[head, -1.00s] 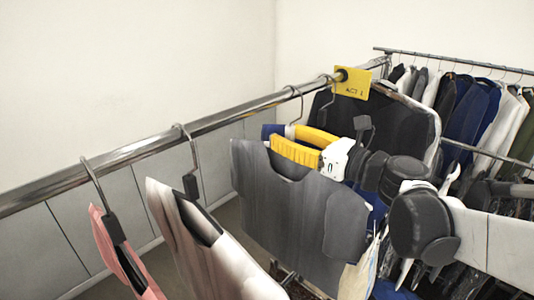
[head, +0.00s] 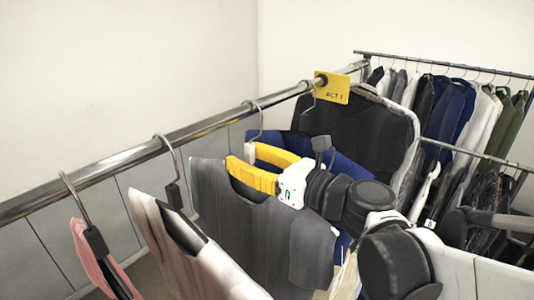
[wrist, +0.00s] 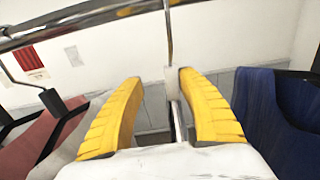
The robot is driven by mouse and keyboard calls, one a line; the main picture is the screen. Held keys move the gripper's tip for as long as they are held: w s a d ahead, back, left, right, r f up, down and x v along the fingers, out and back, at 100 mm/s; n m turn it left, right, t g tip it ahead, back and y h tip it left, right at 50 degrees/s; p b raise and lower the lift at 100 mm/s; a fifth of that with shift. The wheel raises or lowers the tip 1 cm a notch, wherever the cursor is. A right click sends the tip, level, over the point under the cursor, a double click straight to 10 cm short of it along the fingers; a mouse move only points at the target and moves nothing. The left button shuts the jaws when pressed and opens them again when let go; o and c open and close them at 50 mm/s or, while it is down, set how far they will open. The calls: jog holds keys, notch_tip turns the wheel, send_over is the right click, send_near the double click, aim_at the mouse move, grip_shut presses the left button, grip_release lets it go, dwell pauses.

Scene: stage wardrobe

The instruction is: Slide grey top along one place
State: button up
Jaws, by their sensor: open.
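The grey top (head: 265,230) hangs from the rail (head: 150,148) by a hooked hanger, between a white-and-dark garment on its left and a blue top on its right. My gripper (head: 240,154), with yellow fingers, is at its neckline, just below the rail. In the wrist view the open fingers (wrist: 158,80) stand either side of a thin hanger stem (wrist: 169,40) with a pale piece at its foot. The stem looks nearer the right finger; I cannot tell whether they touch. The grey top's hanger neck is hidden behind my gripper in the head view.
A pink garment (head: 92,255) and the white-and-dark garment (head: 195,255) hang at the left. The blue top (head: 345,175) and a black top (head: 365,135) hang beyond. A yellow tag (head: 332,88) is on the rail. A second full rack (head: 440,60) stands behind.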

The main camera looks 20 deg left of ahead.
jog(key=s, duration=0.1)
jog(key=s+a, duration=0.1)
jog(key=s, duration=0.1)
jog(key=s+a, duration=0.1)
jog(key=s, duration=0.1)
jog(key=shift+s+p, duration=0.1)
jog(key=shift+p, duration=0.2)
jog(key=w+p+v, duration=0.1)
jog(key=p+v, duration=0.1)
jog(key=v, duration=1.1)
jog(key=shift+d, duration=0.2)
dwell(0.4)
jog(key=shift+w, duration=0.15)
